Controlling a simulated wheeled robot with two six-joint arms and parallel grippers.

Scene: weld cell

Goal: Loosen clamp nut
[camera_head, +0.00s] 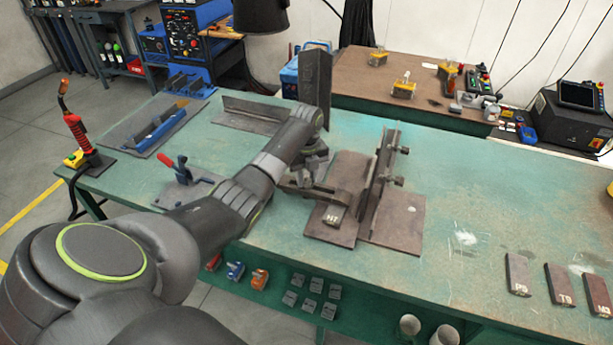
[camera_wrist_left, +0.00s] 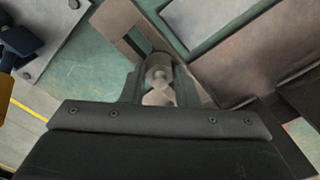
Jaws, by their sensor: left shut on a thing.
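The clamp nut (camera_wrist_left: 158,76) is a pale round metal piece with a hole in its end, seen in the left wrist view. My left gripper (camera_wrist_left: 160,88) is shut on it, with one finger on each side. In the head view my left gripper (camera_head: 314,176) is at the left side of a rusty brown fixture (camera_head: 400,218), which has a flat base and upright plates. Two bolt-like knobs stick out at the right of the uprights. In the head view the nut is hidden by my gripper. My right gripper is not in view.
A red-handled toggle clamp (camera_head: 182,172) stands on a plate left of my arm. A dark upright plate (camera_head: 315,85) stands behind my wrist. Labelled brown blocks (camera_head: 517,275) lie at the right front. The green table (camera_head: 460,185) is mostly clear right of the fixture.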

